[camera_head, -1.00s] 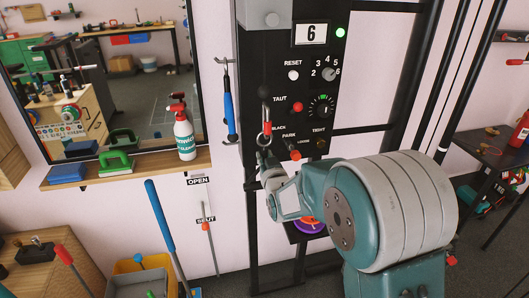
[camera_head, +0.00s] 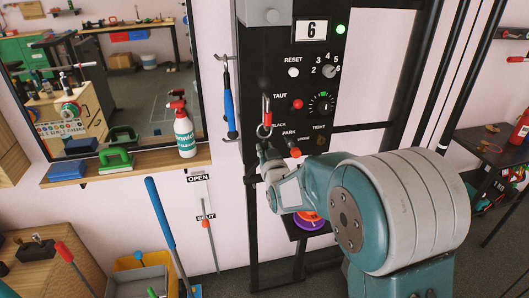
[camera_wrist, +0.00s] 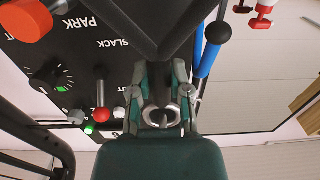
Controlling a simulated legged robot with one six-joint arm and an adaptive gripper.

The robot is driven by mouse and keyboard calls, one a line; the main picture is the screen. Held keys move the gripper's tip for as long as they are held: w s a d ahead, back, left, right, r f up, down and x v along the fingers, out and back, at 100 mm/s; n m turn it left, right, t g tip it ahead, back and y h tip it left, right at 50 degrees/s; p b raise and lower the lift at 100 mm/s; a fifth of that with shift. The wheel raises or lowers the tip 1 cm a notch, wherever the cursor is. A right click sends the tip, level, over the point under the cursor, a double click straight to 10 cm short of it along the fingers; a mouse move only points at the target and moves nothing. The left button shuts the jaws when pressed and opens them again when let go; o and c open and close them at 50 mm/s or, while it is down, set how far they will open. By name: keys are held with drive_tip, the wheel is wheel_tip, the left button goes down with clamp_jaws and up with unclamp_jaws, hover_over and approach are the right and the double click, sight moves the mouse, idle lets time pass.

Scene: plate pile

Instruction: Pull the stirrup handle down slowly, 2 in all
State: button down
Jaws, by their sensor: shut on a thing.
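The stirrup handle hangs at the front of the black machine column, below a red link and a metal ring (camera_head: 264,130). My gripper (camera_head: 265,156) is just under that ring, partly hidden by my own wrist in the head view. In the wrist view, my gripper's teal fingers (camera_wrist: 161,105) are closed around the stirrup handle (camera_wrist: 168,48), whose dark arms form a V. A grey metal ring shows between the fingers. Most of the grip is hidden in the head view.
The black control panel (camera_head: 312,90) shows 6 on its display (camera_head: 310,31), with a green lamp (camera_head: 340,29) lit. A blue-handled tool (camera_head: 229,100) hangs to the left. A shelf (camera_head: 150,166) holds a spray bottle (camera_head: 184,132).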

sight(265, 128)
drive_tip(key=shift+f, duration=0.15)
drive_tip(key=shift+r, duration=3.45)
